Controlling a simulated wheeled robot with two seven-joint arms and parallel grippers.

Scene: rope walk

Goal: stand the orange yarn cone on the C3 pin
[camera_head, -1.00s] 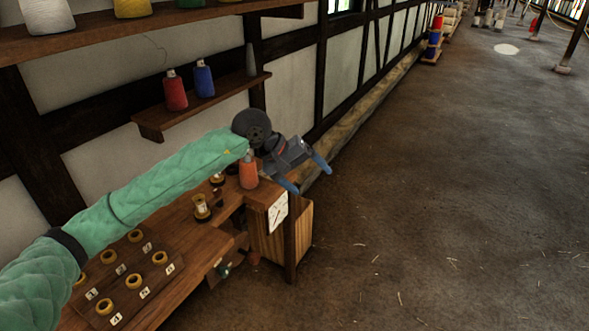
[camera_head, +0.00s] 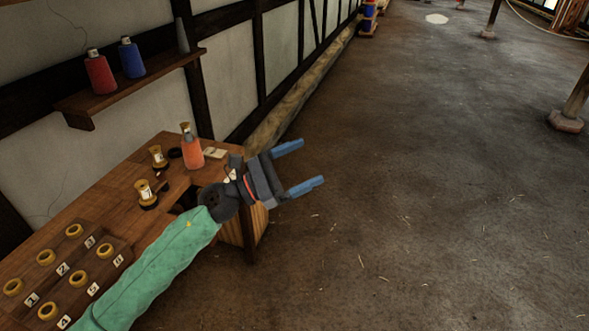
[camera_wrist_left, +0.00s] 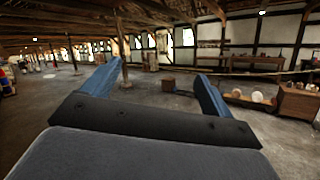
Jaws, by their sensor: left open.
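The orange yarn cone (camera_head: 192,152) stands upright on the wooden bench, near its far end. My left gripper (camera_head: 312,161) is open and empty, to the right of the cone and apart from it, over the floor beyond the bench's edge. Its blue fingers point away to the right. The wrist view shows the open fingers (camera_wrist_left: 157,70) with nothing between them. A bare grey pin (camera_head: 182,36) stands at the right end of the wall shelf, beside a blue cone (camera_head: 132,58) and a red cone (camera_head: 99,73). I see no C3 label. My right gripper is out of view.
The bench (camera_head: 150,228) also holds two dark-and-yellow spools (camera_head: 146,195) and a board with several yellow rings and number tags. The wall shelf (camera_head: 130,92) juts out above the bench. The floor (camera_head: 400,200) to the right is clear up to a post base (camera_head: 566,120).

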